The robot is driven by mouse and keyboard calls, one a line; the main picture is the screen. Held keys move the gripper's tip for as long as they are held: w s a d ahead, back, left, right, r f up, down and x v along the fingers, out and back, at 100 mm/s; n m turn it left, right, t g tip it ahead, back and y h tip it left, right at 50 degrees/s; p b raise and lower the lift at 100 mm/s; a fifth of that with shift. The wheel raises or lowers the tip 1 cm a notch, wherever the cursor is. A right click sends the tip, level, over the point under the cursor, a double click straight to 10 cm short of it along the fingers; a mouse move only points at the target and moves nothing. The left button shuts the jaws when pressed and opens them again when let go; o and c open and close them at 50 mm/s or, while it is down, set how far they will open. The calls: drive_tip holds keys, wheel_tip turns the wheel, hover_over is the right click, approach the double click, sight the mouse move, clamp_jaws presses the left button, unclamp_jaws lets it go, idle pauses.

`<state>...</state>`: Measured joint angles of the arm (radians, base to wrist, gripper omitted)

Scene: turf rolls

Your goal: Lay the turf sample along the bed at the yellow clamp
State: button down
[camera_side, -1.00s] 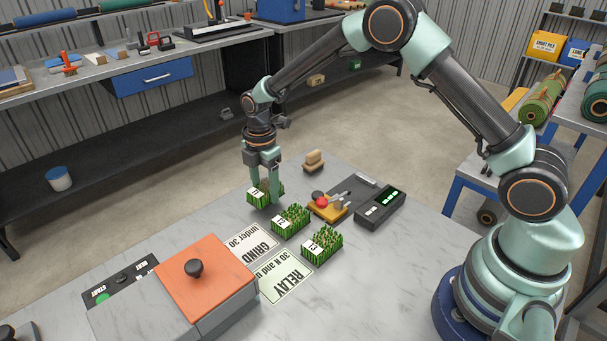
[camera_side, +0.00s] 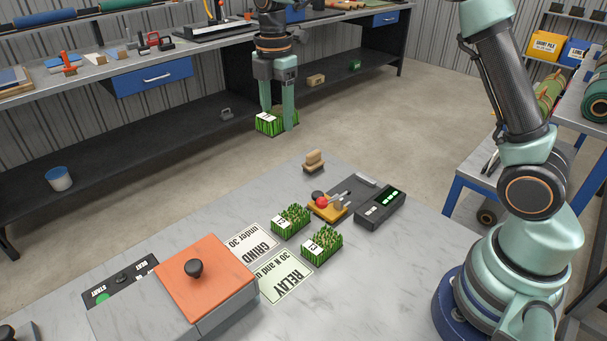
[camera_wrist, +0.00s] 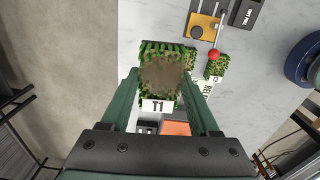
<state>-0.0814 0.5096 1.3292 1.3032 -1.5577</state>
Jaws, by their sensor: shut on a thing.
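My gripper (camera_side: 277,112) is shut on the turf sample (camera_side: 264,125), a green grassy block with a white label, and holds it well above the table. In the wrist view the sample (camera_wrist: 160,72) sits between the fingers, with a brown soil patch facing the camera and a label reading T1. The yellow clamp (camera_side: 330,210), a yellow-orange block with a red knob, stands at the near end of a dark grey bed (camera_side: 357,184) on the table. The clamp (camera_wrist: 204,32) and its knob are beyond the sample in the wrist view. The clamp's jaw state is unclear.
Two more labelled turf samples (camera_side: 291,221) (camera_side: 322,244) stand on the marble table. GRIND (camera_side: 254,243) and RELAY (camera_side: 286,277) cards lie beside them. A display box (camera_side: 381,208) flanks the bed. A wooden block (camera_side: 314,161) stands behind. An orange-lidded machine (camera_side: 205,277) occupies the front left.

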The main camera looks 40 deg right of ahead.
drive_tip(key=s+d, duration=0.5)
drive_tip(key=d, duration=0.5)
hover_over(354, 191)
drive_tip(key=shift+m, duration=0.4)
wheel_tip(354, 191, down, 16)
drive_tip(key=shift+r, duration=0.2)
drive_tip(key=shift+f, duration=2.25)
drive_tip(key=shift+f, duration=0.1)
drive_tip(key=shift+c, duration=0.6)
unclamp_jaws()
